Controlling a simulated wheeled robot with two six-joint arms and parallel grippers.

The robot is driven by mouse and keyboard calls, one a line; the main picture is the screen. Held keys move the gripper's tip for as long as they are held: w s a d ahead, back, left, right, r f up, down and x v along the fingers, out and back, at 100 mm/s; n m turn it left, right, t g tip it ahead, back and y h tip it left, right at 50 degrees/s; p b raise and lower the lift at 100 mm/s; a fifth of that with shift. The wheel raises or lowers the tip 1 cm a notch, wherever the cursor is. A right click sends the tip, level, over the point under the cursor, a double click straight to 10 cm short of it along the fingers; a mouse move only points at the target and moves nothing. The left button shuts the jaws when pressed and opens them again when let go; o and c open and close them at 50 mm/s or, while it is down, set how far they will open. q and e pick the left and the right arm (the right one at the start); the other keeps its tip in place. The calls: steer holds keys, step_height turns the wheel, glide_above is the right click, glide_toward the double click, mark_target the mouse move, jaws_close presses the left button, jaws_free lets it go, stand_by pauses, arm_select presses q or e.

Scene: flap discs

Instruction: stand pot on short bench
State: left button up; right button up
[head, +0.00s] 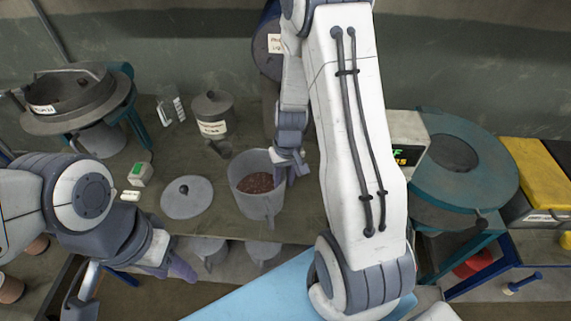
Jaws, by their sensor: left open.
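A grey pot (245,204) with brown granules inside stands upright near the front edge of the dark workbench (150,184). My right gripper (290,168) reaches down at the pot's right rim; its fingers overlap the rim, and I cannot tell whether they are shut on it. My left gripper (126,278) is open and empty, low at the left, in front of the workbench and apart from the pot. I cannot tell which surface is the short bench.
A round grey lid (187,199) lies left of the pot. A labelled lidded canister (212,112) stands behind it. A large round machine (75,105) is at the left, and a teal round one (463,175) at the right. A light-blue surface (255,297) lies in front.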

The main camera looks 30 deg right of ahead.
step_height(320, 180, up, 10)
steer(key=s+a+r+n, duration=0.2)
steer(key=a, duration=0.4)
steer(key=s+a+r+n, duration=0.2)
steer(key=a+r, duration=0.1)
steer(key=a, duration=0.2)
steer(key=s+a+r+n, duration=0.3)
steer(key=s+a+n, duration=0.2)
steer(key=s+a, duration=0.4)
steer(key=s, duration=0.5)
steer(key=shift+s+a+r+n, duration=0.2)
steer(key=shift+s+n, duration=0.05)
steer(key=shift+n, duration=0.15)
